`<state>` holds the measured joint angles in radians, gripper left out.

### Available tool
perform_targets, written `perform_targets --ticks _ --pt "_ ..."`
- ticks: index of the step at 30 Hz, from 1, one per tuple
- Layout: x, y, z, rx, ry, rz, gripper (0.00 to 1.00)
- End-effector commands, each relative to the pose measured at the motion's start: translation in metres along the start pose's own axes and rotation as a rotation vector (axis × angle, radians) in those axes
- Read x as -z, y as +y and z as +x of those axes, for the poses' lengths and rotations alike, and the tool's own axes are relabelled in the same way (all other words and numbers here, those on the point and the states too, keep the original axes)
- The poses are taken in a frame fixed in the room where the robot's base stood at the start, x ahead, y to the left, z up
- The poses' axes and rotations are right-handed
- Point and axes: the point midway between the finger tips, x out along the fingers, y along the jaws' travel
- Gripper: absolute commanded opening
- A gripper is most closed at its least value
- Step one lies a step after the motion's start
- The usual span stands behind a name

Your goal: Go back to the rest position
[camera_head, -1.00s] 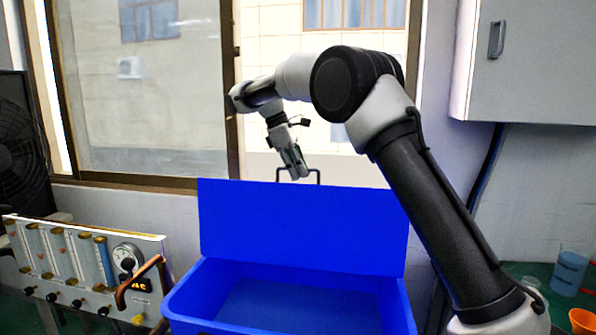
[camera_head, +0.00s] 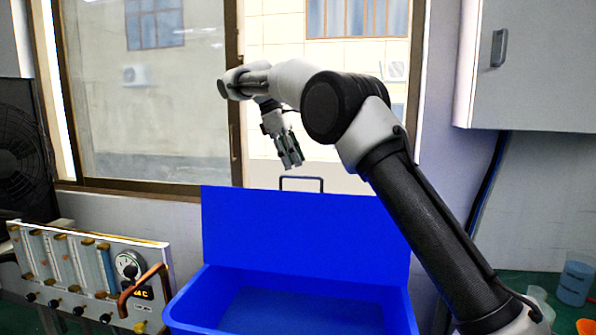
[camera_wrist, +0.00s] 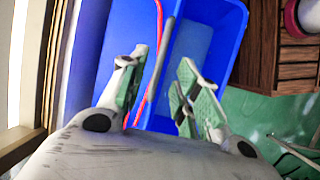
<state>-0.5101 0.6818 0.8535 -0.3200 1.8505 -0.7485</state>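My gripper (camera_head: 290,152) hangs in the air above and behind the raised lid of the blue box, apart from the lid's dark handle (camera_head: 301,180). In the wrist view my gripper (camera_wrist: 160,88) has its two green-padded fingers spread apart, with nothing held between them. The blue box (camera_head: 190,305) stands open below, its lid (camera_head: 300,235) tilted up at the back. The blue box also shows in the wrist view (camera_wrist: 222,22), beyond the fingers.
A panel with tubes and a gauge (camera_head: 95,275) stands at the left. A grey cabinet (camera_head: 535,60) hangs at the upper right. A beaker (camera_head: 574,285) and an orange cup (camera_head: 586,326) stand on the green surface at the right. A window (camera_head: 150,90) is behind.

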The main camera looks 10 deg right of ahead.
Motion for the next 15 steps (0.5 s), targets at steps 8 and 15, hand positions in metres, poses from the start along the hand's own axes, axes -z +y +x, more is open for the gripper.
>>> perform_targets --ticks 8,15 --pt "-0.0003 -0.0005 -0.0111 0.001 0.000 -0.001 0.32" --pt "-0.0054 -0.0002 -0.0116 0.000 0.005 0.009 0.32"
